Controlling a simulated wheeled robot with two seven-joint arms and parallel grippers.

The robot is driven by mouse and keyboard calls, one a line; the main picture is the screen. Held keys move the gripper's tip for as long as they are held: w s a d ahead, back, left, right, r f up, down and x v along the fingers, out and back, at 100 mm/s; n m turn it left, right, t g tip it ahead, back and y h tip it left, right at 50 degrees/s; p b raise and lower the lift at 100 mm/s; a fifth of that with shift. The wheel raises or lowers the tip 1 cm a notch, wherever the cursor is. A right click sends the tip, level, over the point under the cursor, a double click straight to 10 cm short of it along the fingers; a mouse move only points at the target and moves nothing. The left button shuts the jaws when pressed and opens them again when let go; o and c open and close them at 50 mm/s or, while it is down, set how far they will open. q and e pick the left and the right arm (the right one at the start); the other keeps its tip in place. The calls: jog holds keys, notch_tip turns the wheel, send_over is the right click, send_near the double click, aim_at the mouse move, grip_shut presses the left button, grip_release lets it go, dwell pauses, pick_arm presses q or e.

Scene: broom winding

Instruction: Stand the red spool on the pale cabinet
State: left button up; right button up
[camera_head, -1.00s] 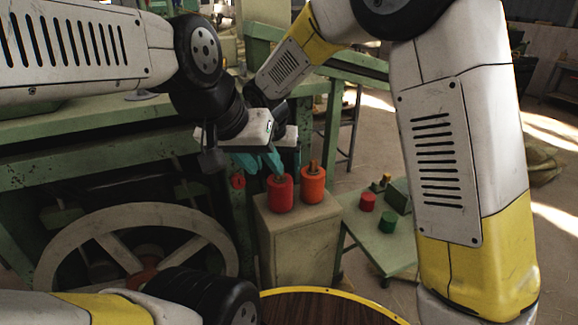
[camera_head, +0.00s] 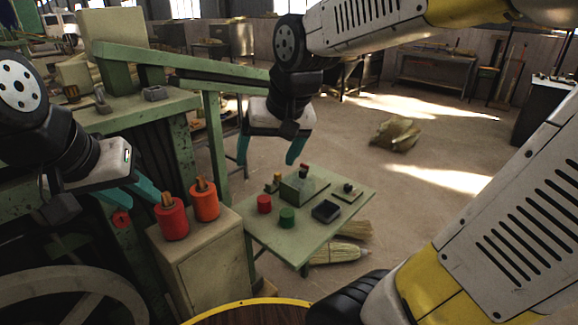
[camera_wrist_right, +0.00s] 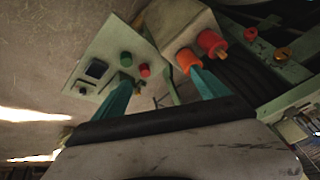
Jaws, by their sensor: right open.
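The red spool (camera_head: 173,222) stands upright on top of the pale cabinet (camera_head: 205,268), its wooden stub pointing up. An orange spool (camera_head: 205,203) stands beside it. My left gripper (camera_head: 144,204) is at the left of the red spool, its teal fingers apart, one fingertip near the stub; I cannot tell if they touch. My right gripper (camera_head: 268,160) is open and empty above the small green table. In the right wrist view the spools show beyond one finger, the red one (camera_wrist_right: 211,42) behind the orange one (camera_wrist_right: 187,60).
The small green table (camera_head: 330,218) holds a red cylinder (camera_head: 264,204), a green cylinder (camera_head: 287,218), a dark tray (camera_head: 326,211) and a green block. A broom (camera_head: 338,253) lies under it. A green bench (camera_head: 150,112) stands behind the cabinet, with a large wheel at lower left.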

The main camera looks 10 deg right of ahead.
jog(key=s+d+t, duration=0.1)
jog(key=s+d, duration=0.4)
jog(key=s, duration=0.3)
jog(key=shift+s, duration=0.2)
